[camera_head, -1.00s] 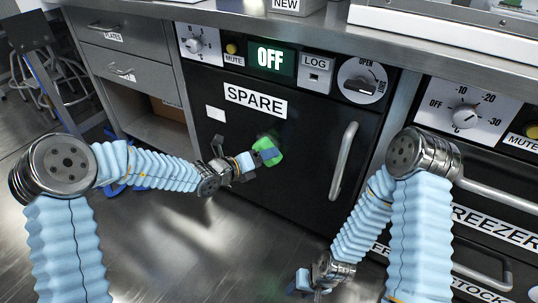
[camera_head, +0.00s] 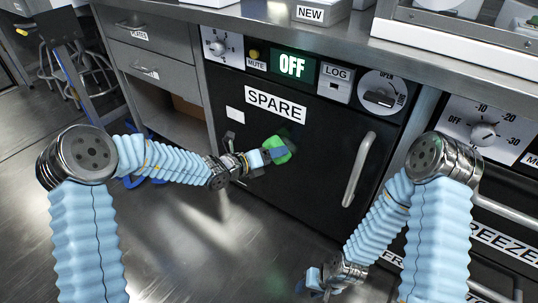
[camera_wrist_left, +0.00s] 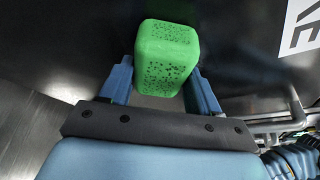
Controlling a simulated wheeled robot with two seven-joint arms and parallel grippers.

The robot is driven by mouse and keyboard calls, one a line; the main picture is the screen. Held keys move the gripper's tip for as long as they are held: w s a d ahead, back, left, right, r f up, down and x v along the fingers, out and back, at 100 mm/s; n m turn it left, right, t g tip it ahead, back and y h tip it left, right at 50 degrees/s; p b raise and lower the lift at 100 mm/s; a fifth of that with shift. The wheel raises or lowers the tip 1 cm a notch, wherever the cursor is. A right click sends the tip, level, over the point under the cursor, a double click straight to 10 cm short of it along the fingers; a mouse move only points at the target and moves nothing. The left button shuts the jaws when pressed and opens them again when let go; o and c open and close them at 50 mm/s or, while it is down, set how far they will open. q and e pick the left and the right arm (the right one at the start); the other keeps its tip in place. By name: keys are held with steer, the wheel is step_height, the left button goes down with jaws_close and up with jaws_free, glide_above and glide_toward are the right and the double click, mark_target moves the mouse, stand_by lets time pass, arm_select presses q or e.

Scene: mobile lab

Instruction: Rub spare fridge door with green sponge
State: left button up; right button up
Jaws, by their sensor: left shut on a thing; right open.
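The spare fridge door (camera_head: 312,154) is black, with a white SPARE label (camera_head: 275,104) and a vertical metal handle (camera_head: 358,170) on its right side. My left gripper (camera_head: 268,156) is shut on the green sponge (camera_head: 281,147) and holds it at the middle of the door, below the label. In the left wrist view the green sponge (camera_wrist_left: 167,57) sits between the two blue fingers (camera_wrist_left: 160,90), its far end toward the dark door surface. Whether the sponge touches the door I cannot tell. My right gripper (camera_head: 316,283) is low near the floor, open and partly cut off.
A grey drawer cabinet (camera_head: 155,62) stands to the left. Freezer handles (camera_head: 508,214) stick out at right. The floor (camera_head: 200,255) in front is clear.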

mark_target(283, 158)
arm_select(q)
steer(key=shift+s+d+b, duration=0.5)
steer(key=shift+s+d, duration=0.15)
steer(key=shift+d, duration=0.35)
steer(key=shift+s+d+f+b, duration=0.15)
steer(key=shift+s+d+b, duration=0.55)
steer(key=shift+d+b, duration=0.15)
steer(key=shift+s+d, duration=0.45)
steer(key=shift+d, duration=0.15)
steer(key=shift+w+r, duration=0.15)
steer(key=shift+r, duration=0.05)
steer(key=shift+w+a+r+p, duration=0.15)
steer(key=shift+w+a+p, duration=0.6)
steer(key=shift+a+p, duration=0.25)
steer(key=w+a+p, duration=0.1)
steer(key=a+p, duration=0.1)
steer(key=a, duration=0.1)
steer(key=w+a+p, duration=0.1)
steer(key=shift+w+a+f, duration=0.2)
steer(key=shift+w+f, duration=0.05)
steer(key=shift+w, duration=0.1)
